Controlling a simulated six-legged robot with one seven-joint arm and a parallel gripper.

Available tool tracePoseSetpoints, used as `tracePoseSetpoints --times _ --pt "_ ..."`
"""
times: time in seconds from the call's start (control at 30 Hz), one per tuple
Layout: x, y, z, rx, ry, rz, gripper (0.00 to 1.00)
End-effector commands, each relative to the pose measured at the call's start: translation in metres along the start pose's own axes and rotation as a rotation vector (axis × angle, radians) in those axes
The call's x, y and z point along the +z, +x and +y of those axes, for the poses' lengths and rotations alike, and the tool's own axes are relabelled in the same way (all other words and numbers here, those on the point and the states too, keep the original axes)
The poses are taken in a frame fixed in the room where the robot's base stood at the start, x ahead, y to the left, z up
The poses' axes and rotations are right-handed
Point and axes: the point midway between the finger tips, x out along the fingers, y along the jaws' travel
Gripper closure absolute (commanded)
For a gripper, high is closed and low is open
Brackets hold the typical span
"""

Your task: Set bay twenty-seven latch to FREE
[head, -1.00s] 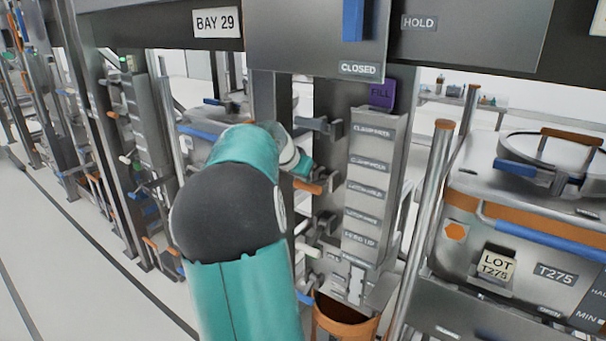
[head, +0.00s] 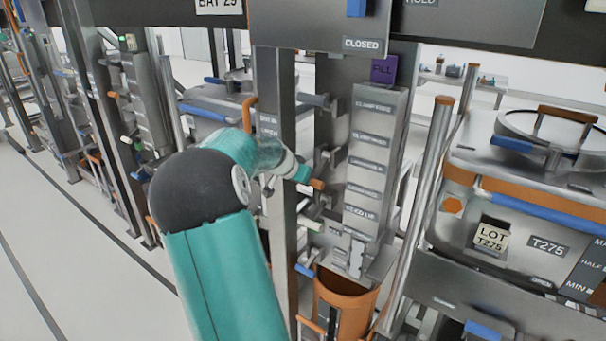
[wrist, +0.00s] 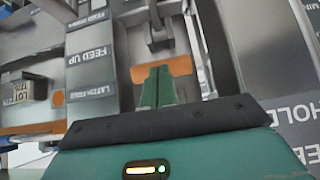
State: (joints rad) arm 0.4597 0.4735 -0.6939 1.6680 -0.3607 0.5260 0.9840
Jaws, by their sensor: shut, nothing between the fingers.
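My gripper (wrist: 157,88) is shut and empty, its two green fingers together. In the wrist view the fingertips are right at an orange lever handle (wrist: 178,66); I cannot tell whether they touch it. A label beside it reads LATCH FREE (wrist: 88,92). In the head view my gripper (head: 300,173) is small beside the orange-tipped lever (head: 318,184), on the left of the grey labelled panel (head: 367,160). The panel's small labels are too blurred to read in the head view. No sign reading bay 27 is legible.
A BAY 29 sign (head: 220,4) is cut off at the top. More levers, such as a blue-ended one (head: 305,270), stick out below my gripper. An orange bin (head: 345,295) stands under the panel. A steel post (head: 425,200) and a lidded vessel (head: 545,125) are at right.

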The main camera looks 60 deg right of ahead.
Motion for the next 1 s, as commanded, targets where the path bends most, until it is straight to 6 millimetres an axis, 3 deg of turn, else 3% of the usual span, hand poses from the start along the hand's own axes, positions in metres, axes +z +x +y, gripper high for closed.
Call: tracePoseSetpoints --times 1.0 --pt "0.0072 0.0031 0.0004 0.000 0.000 0.000 1.00"
